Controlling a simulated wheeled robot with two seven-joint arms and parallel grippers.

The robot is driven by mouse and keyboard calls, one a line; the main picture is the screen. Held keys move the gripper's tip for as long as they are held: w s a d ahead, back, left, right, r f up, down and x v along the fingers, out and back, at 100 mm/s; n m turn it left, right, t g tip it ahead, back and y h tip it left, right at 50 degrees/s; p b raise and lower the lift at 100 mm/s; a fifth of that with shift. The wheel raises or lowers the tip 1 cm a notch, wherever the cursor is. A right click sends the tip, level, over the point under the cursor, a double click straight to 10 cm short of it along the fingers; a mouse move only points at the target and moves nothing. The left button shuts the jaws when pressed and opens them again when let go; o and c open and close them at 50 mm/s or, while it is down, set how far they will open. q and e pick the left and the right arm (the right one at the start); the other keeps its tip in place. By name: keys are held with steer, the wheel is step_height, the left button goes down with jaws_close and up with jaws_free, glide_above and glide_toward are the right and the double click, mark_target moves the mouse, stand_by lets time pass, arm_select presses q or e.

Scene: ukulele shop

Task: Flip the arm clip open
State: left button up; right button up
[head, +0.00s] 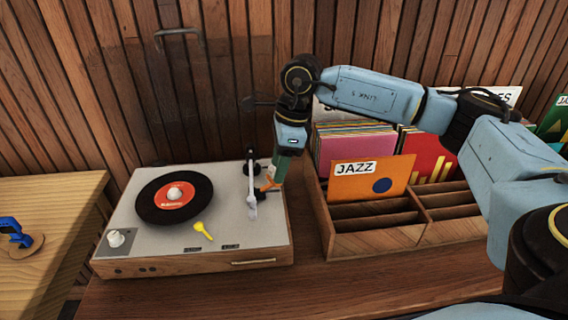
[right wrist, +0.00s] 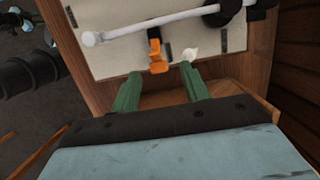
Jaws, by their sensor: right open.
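The turntable (head: 225,170) stands on the wooden counter with its white tonearm (head: 251,190) along the right side. The orange arm clip (head: 268,184) sits beside the tonearm; in the right wrist view the clip (right wrist: 157,52) lies against or close to the tonearm (right wrist: 150,24). I cannot tell whether it is latched. My right gripper (head: 279,171) is over the turntable's right edge. In the right wrist view its green fingers (right wrist: 160,76) are apart and empty, with the clip's near end just ahead of the gap between them. My left gripper is not in view.
A black record (head: 155,205) with a red label lies on the platter. A yellow piece (head: 201,229) and a white knob (head: 116,239) are on the deck. A wooden record crate (head: 380,240) with a jazz sleeve (head: 355,187) stands close on the right. A slatted wall is behind.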

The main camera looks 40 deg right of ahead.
arm_select(q)
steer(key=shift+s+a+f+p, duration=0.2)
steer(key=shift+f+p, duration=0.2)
steer(key=shift+p, duration=0.5)
arm_select(e)
steer(key=d+v, duration=0.2)
steer(key=v, duration=0.9)
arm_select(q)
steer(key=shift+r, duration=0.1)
arm_select(e)
steer(key=shift+s+d+r, duration=0.15)
steer(key=shift+r, duration=0.1)
